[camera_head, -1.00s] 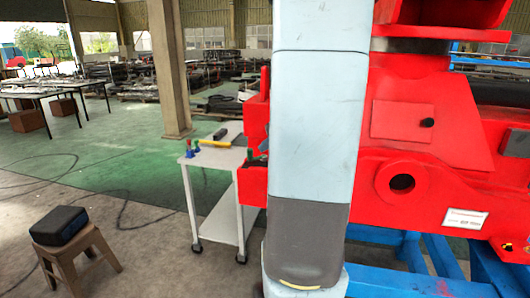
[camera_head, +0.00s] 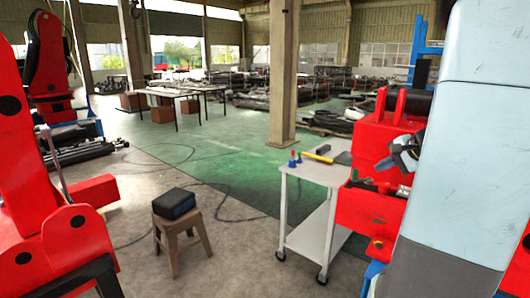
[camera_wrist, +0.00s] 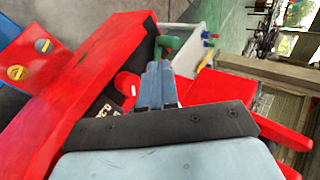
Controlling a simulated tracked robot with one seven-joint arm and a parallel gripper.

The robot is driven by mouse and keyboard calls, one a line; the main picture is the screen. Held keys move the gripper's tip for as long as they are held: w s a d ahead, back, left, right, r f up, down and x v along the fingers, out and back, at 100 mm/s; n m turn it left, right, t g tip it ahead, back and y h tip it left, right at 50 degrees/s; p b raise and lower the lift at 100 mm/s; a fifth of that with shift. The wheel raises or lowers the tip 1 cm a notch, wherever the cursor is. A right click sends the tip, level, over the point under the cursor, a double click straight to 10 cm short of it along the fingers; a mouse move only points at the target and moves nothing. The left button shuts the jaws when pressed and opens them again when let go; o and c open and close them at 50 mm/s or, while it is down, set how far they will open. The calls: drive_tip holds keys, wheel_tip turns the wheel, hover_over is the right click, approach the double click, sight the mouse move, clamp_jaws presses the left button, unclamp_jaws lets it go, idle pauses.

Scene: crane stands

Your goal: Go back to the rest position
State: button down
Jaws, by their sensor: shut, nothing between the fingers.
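My gripper (camera_wrist: 157,82) shows in the wrist view as two blue-grey fingers close together, with nothing between them. It is beside the red crane part (camera_wrist: 85,85), with a green round piece (camera_wrist: 168,43) just beyond the fingertips. I cannot tell if it touches anything. In the head view my large pale arm link covers the right side and hides part of the red crane (camera_head: 370,212) behind it.
A white trolley (camera_head: 318,172) with a yellow-handled hammer (camera_head: 317,154) stands left of the crane. A stool (camera_head: 180,235) carries a dark box (camera_head: 174,203). Another red crane (camera_head: 65,240) fills the left edge.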

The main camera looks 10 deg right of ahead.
drive_tip(key=s+a+r+n+g+y, duration=0.1)
drive_tip(key=a+n, duration=0.1)
drive_tip(key=a, duration=0.3)
drive_tip(key=s+a+r+n+g, duration=0.1)
drive_tip(key=a+r+n, duration=0.1)
drive_tip(key=a, duration=0.3)
drive_tip(key=s+a+r+n+g+h, duration=0.1)
drive_tip(key=s+a+r+n+h, duration=0.1)
drive_tip(key=s+a+n, duration=0.8)
drive_tip(key=s+a+h, duration=0.1)
drive_tip(key=s+a, duration=0.4)
drive_tip(key=a, duration=0.2)
drive_tip(key=shift+n+h, duration=0.3)
drive_tip(key=shift+h, duration=0.1)
drive_tip(key=shift+a+r, duration=0.1)
